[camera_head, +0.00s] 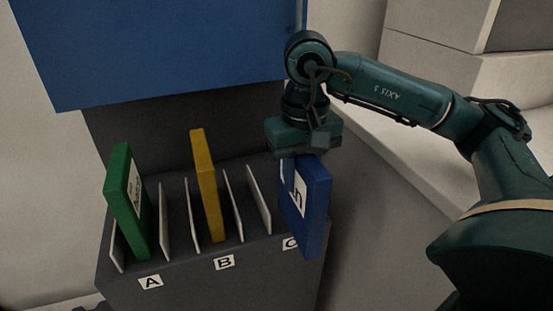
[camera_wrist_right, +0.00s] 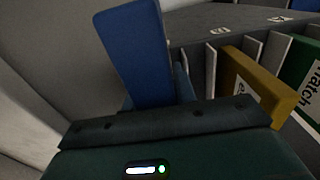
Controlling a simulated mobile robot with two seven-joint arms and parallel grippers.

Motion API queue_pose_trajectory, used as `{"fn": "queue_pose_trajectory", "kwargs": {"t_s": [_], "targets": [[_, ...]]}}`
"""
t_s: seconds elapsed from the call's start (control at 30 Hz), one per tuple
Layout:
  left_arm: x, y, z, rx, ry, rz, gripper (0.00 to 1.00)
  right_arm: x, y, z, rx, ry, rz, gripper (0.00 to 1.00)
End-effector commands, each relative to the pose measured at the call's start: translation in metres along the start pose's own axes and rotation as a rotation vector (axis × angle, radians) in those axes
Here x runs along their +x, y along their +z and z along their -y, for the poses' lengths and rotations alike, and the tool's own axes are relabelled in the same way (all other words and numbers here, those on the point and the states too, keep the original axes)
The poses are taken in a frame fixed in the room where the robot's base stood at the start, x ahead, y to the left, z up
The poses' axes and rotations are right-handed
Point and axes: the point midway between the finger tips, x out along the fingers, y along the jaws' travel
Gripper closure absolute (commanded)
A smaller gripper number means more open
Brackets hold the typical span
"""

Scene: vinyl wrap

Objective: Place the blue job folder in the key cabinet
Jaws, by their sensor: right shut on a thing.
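The blue job folder (camera_head: 316,205) hangs upright, slightly tilted, from my right gripper (camera_head: 300,158), which is shut on its upper end. It is at the right end of the dark grey cabinet rack (camera_head: 225,285), partly covering the label C (camera_head: 290,243). I cannot tell whether its lower end is inside the slot or in front of it. In the right wrist view the blue folder (camera_wrist_right: 135,55) stands beyond the gripper body, and the fingertips are mostly hidden. My left gripper is not in view.
A green folder (camera_head: 123,200) stands by label A (camera_head: 150,282) and a yellow folder (camera_head: 207,185) by label B (camera_head: 224,262). Thin white dividers (camera_head: 259,200) separate the slots. A blue panel (camera_head: 165,50) overhangs the rack. A pale ledge (camera_head: 400,150) is at right.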

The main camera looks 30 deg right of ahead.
Motion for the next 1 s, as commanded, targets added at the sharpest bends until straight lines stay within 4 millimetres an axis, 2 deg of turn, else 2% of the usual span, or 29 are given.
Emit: {"fn": "queue_pose_trajectory", "kwargs": {"t_s": [0.03,0.2,0.4,0.7,0.8,0.9,1.0], "targets": [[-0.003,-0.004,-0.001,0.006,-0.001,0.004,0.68,-0.004,-0.015,0.001,0.003,-0.001,0.001,1.0],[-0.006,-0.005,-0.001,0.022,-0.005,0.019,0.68,-0.004,-0.061,0.001,0.003,-0.002,0.001,1.0],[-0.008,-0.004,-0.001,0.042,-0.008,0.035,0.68,-0.002,-0.102,0.001,0.001,-0.001,0.0,1.0],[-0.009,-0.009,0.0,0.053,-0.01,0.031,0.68,-0.001,-0.124,0.001,0.0,0.0,-0.001,1.0],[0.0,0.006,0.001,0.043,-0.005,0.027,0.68,0.021,-0.123,0.0,-0.002,0.001,0.0,1.0],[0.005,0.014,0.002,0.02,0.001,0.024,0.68,0.035,-0.123,0.0,-0.002,0.0,-0.001,1.0],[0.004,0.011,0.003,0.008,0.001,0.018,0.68,0.037,-0.123,0.0,-0.001,0.0,-0.002,1.0]]}}
